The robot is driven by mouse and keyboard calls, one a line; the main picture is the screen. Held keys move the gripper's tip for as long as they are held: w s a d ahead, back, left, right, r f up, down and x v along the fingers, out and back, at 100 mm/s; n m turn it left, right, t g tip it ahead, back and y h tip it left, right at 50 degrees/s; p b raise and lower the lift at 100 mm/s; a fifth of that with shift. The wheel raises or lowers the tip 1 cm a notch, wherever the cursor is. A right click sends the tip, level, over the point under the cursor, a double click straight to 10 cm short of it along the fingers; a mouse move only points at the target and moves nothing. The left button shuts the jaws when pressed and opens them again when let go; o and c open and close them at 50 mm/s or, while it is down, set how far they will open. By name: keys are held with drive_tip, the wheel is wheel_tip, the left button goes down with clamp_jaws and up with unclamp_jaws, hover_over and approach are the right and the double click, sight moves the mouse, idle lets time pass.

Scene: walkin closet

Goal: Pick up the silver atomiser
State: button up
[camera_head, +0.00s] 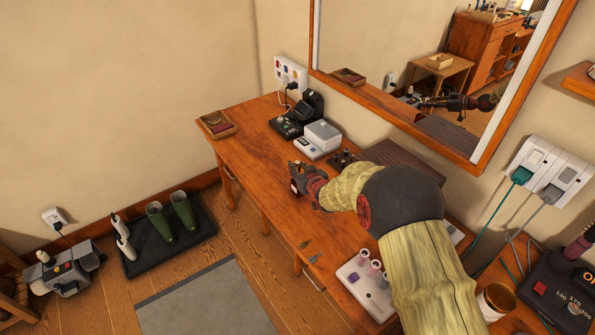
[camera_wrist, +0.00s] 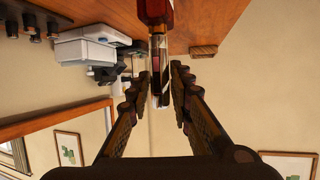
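My gripper (camera_head: 296,170) reaches over the wooden table near its front edge. In the wrist view my gripper (camera_wrist: 160,80) is open, with a finger on each side of a slim upright item. That item has a shiny, silvery, glass-like cylinder (camera_wrist: 160,72) and a dark red part (camera_wrist: 155,10) at the picture's top edge. It may be the silver atomiser, but I cannot be sure. Narrow gaps show between it and the fingers. In the head view a small dark item (camera_head: 294,188) shows just below the fingers; my arm hides part of the table behind.
A white box device (camera_head: 321,135), a black device (camera_head: 307,106) and a wooden tray (camera_head: 217,124) stand toward the table's far end. A white rack (camera_head: 366,286) with small vials is nearer. Small dark items (camera_head: 341,158) stand behind my gripper. A mirror hangs above.

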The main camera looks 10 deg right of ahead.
sight(298, 162)
clamp_jaws()
drive_tip(key=shift+r+p, duration=0.3)
drive_tip(key=shift+r, duration=0.3)
wheel_tip(298, 162, up, 3)
drive_tip(key=shift+f+p, duration=0.2)
drive_tip(key=shift+p, duration=0.4)
drive_tip(key=a+r+p+v, duration=0.1)
drive_tip(key=p+v, duration=0.1)
drive_tip(key=v, duration=0.6)
drive_tip(key=w+a+r+p+v, duration=0.1)
drive_tip(key=p+v, duration=0.1)
drive_tip(key=v, duration=0.6)
drive_tip(key=shift+s+r, duration=0.2)
drive_tip(key=shift+r, duration=0.2)
